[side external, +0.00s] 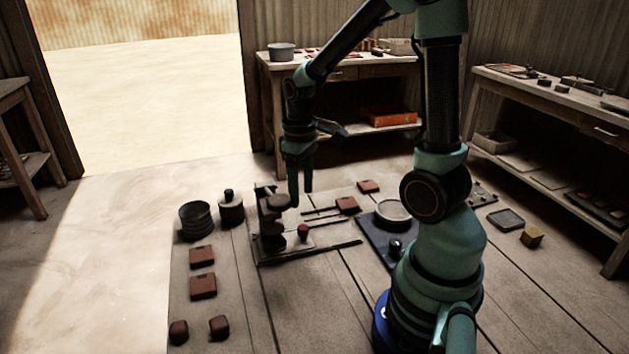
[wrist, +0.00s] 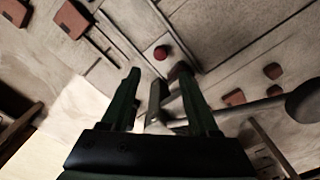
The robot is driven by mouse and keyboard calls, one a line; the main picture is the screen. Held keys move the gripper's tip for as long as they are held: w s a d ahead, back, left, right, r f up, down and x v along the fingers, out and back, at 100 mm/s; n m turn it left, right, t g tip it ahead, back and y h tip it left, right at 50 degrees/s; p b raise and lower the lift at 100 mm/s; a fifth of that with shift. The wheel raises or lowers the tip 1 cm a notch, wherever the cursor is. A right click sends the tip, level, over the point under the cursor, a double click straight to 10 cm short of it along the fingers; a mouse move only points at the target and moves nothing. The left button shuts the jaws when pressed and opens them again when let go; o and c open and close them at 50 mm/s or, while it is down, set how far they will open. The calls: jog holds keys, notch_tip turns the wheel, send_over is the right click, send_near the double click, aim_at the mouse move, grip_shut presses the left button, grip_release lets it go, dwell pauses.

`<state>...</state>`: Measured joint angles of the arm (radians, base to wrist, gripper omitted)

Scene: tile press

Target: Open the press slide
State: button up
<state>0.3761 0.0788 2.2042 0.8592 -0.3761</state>
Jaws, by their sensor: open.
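The press (side external: 268,236) stands on the floor boards left of centre in the side view, with an upright post and a round dark head. A small red knob (side external: 303,230) sits on its flat base, right of the post; it also shows in the wrist view (wrist: 162,52), just beyond my fingertips. I take it for the slide's knob, but cannot tell how far the slide is out. My gripper (side external: 301,192) points down above the press, close to its head. It is open and empty; both fingers show in the wrist view (wrist: 157,75), apart from the knob.
Red-brown tiles (side external: 203,256) and lumps (side external: 219,326) lie left of the press. A dark pot (side external: 196,221) and a lidded jar (side external: 230,210) stand behind these. Another tile (side external: 347,204) lies near the rails. A blue-based wheel (side external: 393,213) stands to the right.

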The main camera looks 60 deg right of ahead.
aim_at(303, 226)
notch_tip(303, 226, down, 9)
jog(key=shift+f, duration=0.1)
dwell(0.3)
grip_shut()
dwell(1.5)
